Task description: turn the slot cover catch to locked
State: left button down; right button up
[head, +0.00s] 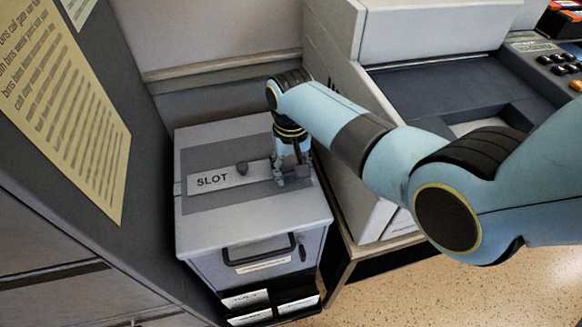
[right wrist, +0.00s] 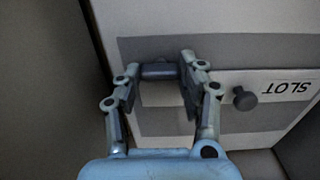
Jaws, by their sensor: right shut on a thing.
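The slot cover, a light plate marked SLOT (head: 225,179), lies on the top of a grey box (head: 255,222). It shows upside down in the right wrist view (right wrist: 275,83). A round dark knob (head: 242,168) stands on it. The catch, a short dark bar (right wrist: 158,71), is at the plate's end away from the word. My right gripper (head: 290,177) reaches down over that end. In the right wrist view its two fingers are shut on the catch, one at each end. In the head view the gripper largely hides the catch. My left gripper is not in view.
A large pale machine (head: 345,130) stands close to the right of the box. A dark cabinet side with a yellow notice (head: 65,110) rises at the left. A black handle (head: 258,252) and label holders (head: 272,305) are on the box's front.

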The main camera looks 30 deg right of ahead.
jog(key=m+p, duration=0.1)
jog(key=m, duration=0.2)
jog(key=shift+r+p, duration=0.1)
jog(key=shift+p, duration=0.3)
jog(key=m+p, duration=0.1)
jog(key=m, duration=0.3)
jog(key=shift+m+p, duration=0.3)
jog(key=m+p, duration=0.1)
jog(key=m, duration=0.4)
jog(key=shift+m, duration=0.3)
jog(key=m, duration=0.4)
jog(key=shift+m+p, duration=0.3)
jog(key=shift+p, duration=0.1)
jog(key=o, duration=1.2)
jog(key=shift+c, duration=0.2)
